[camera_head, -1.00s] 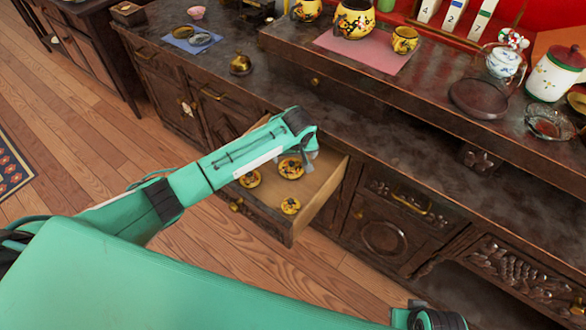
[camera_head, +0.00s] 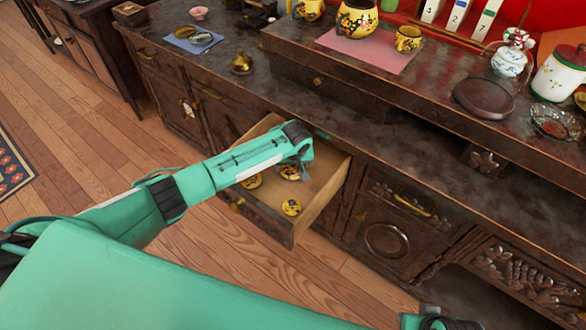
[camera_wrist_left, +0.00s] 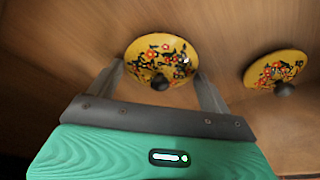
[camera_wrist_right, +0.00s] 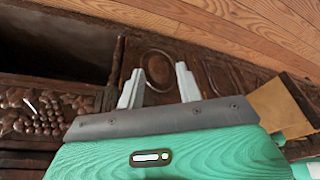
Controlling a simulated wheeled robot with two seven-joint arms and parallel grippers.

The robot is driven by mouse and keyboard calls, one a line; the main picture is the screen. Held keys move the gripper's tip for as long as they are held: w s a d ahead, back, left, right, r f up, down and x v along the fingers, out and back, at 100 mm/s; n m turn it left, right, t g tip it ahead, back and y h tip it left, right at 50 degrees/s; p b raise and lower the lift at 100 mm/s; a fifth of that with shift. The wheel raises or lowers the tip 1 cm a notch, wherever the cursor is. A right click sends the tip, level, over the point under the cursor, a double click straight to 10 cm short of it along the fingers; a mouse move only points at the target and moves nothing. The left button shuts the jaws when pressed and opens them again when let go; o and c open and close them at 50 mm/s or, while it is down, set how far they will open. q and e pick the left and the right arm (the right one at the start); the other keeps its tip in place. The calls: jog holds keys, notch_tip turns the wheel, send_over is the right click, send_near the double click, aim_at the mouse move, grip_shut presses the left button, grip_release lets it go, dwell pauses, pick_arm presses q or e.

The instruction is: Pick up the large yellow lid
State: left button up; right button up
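Three yellow lids with red and dark floral patterns and dark knobs lie in the open drawer. The large yellow lid (camera_head: 288,173) is partly hidden under my left gripper (camera_head: 303,171) in the head view. In the left wrist view, the large lid (camera_wrist_left: 150,48) lies between the two spread fingers of my left gripper (camera_wrist_left: 160,75), with its knob toward me. Contact cannot be told. A smaller lid (camera_wrist_left: 268,72) lies to its right. My right gripper (camera_wrist_right: 158,83) is open and empty.
The wooden drawer (camera_head: 318,205) has raised walls around the lids. The dark cabinet top (camera_head: 385,135) overhangs behind it. Yellow pots (camera_head: 357,18), a brass piece (camera_head: 241,63) and a dark round tray (camera_head: 484,98) stand above. Cabinet doors are near my right gripper.

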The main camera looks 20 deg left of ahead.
pick_arm(q)
jog(key=c, duration=0.5)
jog(key=shift+o, duration=0.2)
jog(key=shift+r, duration=0.1)
